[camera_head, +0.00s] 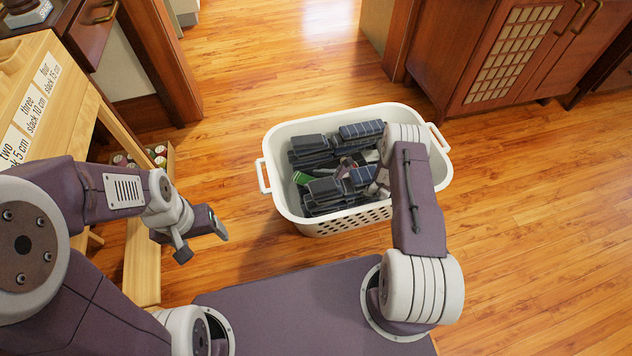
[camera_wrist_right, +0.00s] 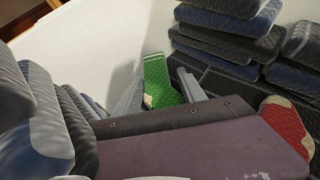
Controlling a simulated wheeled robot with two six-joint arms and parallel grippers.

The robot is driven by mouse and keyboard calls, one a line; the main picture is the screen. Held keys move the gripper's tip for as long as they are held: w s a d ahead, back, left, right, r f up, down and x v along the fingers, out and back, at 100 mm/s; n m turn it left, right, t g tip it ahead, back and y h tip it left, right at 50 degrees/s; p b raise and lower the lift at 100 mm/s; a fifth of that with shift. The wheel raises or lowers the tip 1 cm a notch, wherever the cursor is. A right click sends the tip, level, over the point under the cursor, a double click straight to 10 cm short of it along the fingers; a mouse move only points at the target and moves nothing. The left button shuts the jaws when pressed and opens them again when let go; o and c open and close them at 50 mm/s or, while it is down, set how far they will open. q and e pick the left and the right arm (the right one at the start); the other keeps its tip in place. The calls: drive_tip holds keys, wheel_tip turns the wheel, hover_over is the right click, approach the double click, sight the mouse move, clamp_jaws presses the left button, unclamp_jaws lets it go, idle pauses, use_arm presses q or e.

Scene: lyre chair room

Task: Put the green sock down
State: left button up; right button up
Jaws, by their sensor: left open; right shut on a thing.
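The green sock (camera_head: 300,178) shows inside the white laundry basket (camera_head: 275,180) near its left wall, between dark stacks. In the right wrist view the green sock (camera_wrist_right: 160,80) is between the two grey fingers of my right gripper (camera_wrist_right: 160,98). That gripper is shut on it, low in the basket beside the basket's white wall (camera_wrist_right: 110,45). In the head view my right arm reaches into the basket from the right, and the fingertips are hard to make out. My left gripper (camera_head: 202,243) is open and empty, left of the basket above the floor.
Dark folded stacks (camera_head: 310,150) fill the basket on both sides of the sock. A red and cream item (camera_wrist_right: 288,130) lies close to my right gripper. A wooden shelf unit (camera_head: 60,70) stands at left, cabinets (camera_head: 510,50) at upper right. The wooden floor around the basket is clear.

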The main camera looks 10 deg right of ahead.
drive_tip(key=o, duration=1.4)
drive_tip(key=shift+c, duration=0.2)
